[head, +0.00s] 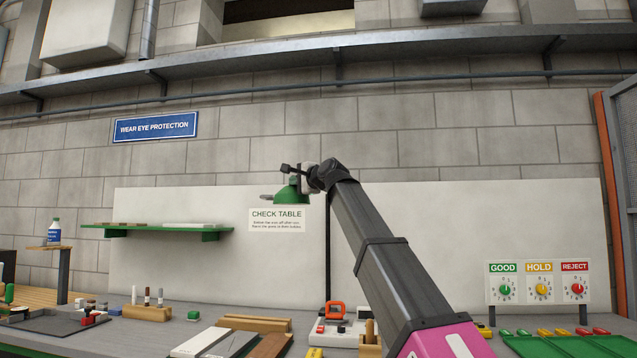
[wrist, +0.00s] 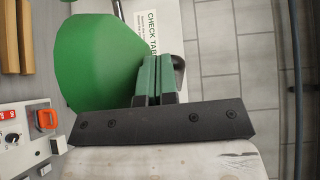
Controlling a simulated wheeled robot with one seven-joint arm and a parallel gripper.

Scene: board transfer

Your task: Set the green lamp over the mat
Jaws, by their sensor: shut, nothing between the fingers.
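The green lamp (head: 291,191) is up in front of the white back panel, above the bench, with a dark upright pole just right of it. Its round shade (wrist: 95,62) fills the left part of the wrist view. My gripper (head: 286,169) is at the top of the lamp, in front of or beside the shade; whether it touches is unclear. In the wrist view its two fingers (wrist: 153,75) are together, with nothing seen between them, close against the shade's right edge. I cannot make out a mat for certain.
The bench below carries boards (head: 205,342), a wooden block with markers (head: 147,313), a device with an orange part (head: 335,310) and coloured trays (head: 565,343) at right. A green shelf (head: 160,227) is on the panel at left. The air left of the lamp is free.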

